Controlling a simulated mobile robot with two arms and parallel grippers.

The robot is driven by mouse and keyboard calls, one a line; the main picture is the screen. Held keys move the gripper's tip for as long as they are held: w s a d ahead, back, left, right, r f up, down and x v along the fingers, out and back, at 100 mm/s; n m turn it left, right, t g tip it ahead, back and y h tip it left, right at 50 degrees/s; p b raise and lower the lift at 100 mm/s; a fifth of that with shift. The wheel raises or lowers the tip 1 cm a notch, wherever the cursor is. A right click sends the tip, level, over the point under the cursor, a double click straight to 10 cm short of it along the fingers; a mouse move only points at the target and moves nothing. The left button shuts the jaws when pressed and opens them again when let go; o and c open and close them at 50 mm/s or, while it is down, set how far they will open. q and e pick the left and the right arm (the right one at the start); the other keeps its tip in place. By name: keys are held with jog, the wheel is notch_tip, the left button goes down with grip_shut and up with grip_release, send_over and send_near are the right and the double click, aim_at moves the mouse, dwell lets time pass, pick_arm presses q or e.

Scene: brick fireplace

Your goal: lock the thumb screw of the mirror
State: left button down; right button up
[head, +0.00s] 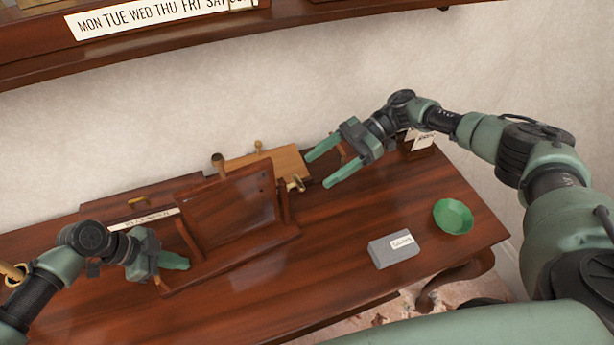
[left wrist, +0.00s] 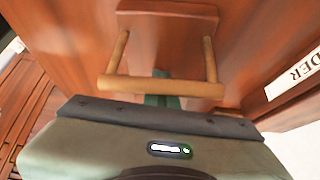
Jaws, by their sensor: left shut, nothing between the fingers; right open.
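The mirror (head: 228,212) is a dark wooden tilting frame on a stand, standing on the desk. A small brass thumb screw (head: 295,184) shows at its right side. My right gripper (head: 326,168) is open, its fingers pointing left, just right of and slightly above the thumb screw, apart from it. My left gripper (head: 184,262) is shut and empty by the stand's lower left end; I cannot tell if it touches. In the left wrist view its green fingertips (left wrist: 160,98) show partly behind a light wooden bar (left wrist: 165,87) carried on two posts.
A grey labelled box (head: 393,250) and a green faceted bowl (head: 453,216) sit on the desk (head: 330,255) at right. A light wooden box (head: 265,165) stands behind the mirror. A shelf (head: 150,45) runs above. The front middle of the desk is clear.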

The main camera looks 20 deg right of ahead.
pick_arm(q)
jog(key=shift+s+a+f, duration=0.1)
jog(key=shift+s+f, duration=0.05)
jog(key=shift+f, duration=0.1)
pick_arm(e)
jog(key=shift+v, duration=2.3)
pick_arm(q)
jog(key=shift+w+r+p, duration=0.2)
jog(key=shift+r+p, duration=0.55)
jog(key=shift+r, duration=0.15)
jog(key=shift+r+p, duration=1.65)
jog(key=shift+r, duration=0.65)
pick_arm(e)
notch_tip(320, 180, up, 5)
jog(key=shift+f, duration=0.25)
jog(key=shift+f, duration=0.1)
